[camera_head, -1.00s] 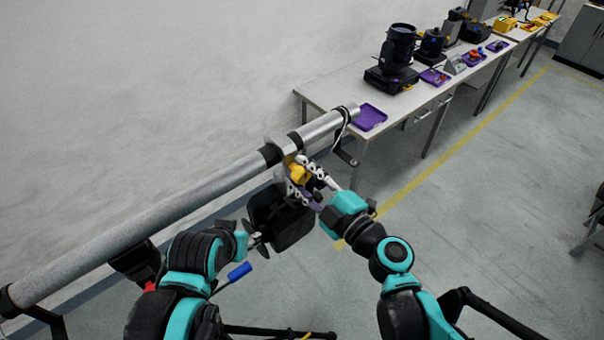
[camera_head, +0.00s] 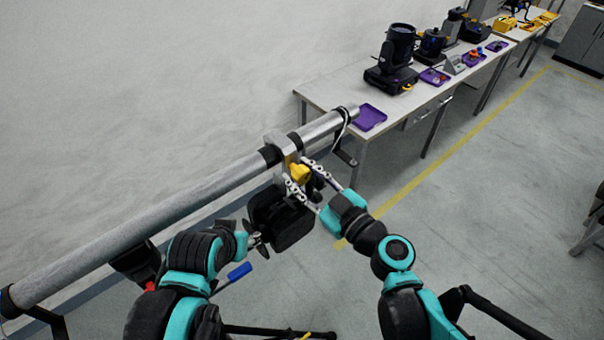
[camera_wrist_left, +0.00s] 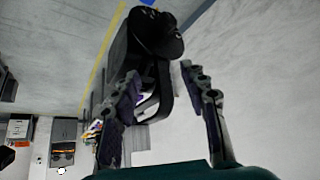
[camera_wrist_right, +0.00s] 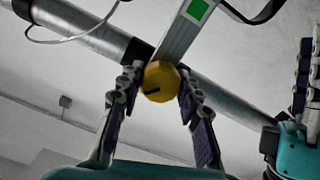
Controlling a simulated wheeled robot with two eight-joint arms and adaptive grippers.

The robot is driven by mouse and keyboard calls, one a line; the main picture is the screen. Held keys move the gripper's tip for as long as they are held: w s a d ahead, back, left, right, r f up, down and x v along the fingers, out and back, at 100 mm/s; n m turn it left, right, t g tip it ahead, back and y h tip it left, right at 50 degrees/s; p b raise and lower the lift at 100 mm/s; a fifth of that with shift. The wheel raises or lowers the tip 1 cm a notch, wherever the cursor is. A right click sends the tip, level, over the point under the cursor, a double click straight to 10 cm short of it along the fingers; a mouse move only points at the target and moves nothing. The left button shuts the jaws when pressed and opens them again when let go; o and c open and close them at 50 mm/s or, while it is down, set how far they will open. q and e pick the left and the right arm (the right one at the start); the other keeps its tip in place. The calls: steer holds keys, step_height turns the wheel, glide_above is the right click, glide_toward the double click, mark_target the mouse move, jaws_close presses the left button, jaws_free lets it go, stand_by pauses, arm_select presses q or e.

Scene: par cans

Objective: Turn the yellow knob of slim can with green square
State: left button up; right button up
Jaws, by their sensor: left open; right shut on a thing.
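The yellow knob (camera_head: 300,173) sits on the clamp of a black slim can (camera_head: 280,218) hanging from the silver pipe (camera_head: 190,195). In the right wrist view, the knob (camera_wrist_right: 160,80) lies between both fingertips of my right gripper (camera_wrist_right: 158,90), shut on it. A green square (camera_wrist_right: 197,9) marks the grey clamp arm (camera_wrist_right: 182,38) above it. My right gripper also shows in the head view (camera_head: 303,182). My left gripper (camera_wrist_left: 160,88) is open by the black can body (camera_wrist_left: 148,50) in the left wrist view. One finger overlaps the can there; contact is unclear.
Another dark fixture (camera_head: 135,262) hangs farther left on the pipe. A white table (camera_head: 335,92) with purple trays and black stage lights stands at the back right. The floor to the right (camera_head: 470,200) is open.

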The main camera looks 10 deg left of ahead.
steer(key=m, duration=1)
steer(key=shift+m, duration=0.4)
steer(key=m, duration=0.4)
steer(key=shift+d, duration=0.1)
steer(key=m, duration=0.4)
steer(key=shift+y+b, duration=0.35)
steer(key=shift+y, duration=0.05)
steer(key=m, duration=0.3)
steer(key=shift+f+m, duration=0.1)
steer(key=shift+m, duration=0.2)
steer(key=m, duration=0.3)
steer(key=shift+m, duration=0.3)
steer(key=m, duration=0.3)
steer(key=shift+m, duration=0.4)
steer(key=m, duration=0.7)
steer(key=shift+f+b, duration=0.1)
steer(key=shift+b, duration=0.2)
steer(key=m, duration=0.6)
steer(key=shift+m, duration=0.4)
steer(key=m, duration=0.6)
steer(key=shift+s+m+t+h, duration=0.1)
steer(key=shift+m+t+h, duration=0.2)
steer(key=m, duration=0.6)
steer(key=shift+p, duration=0.3)
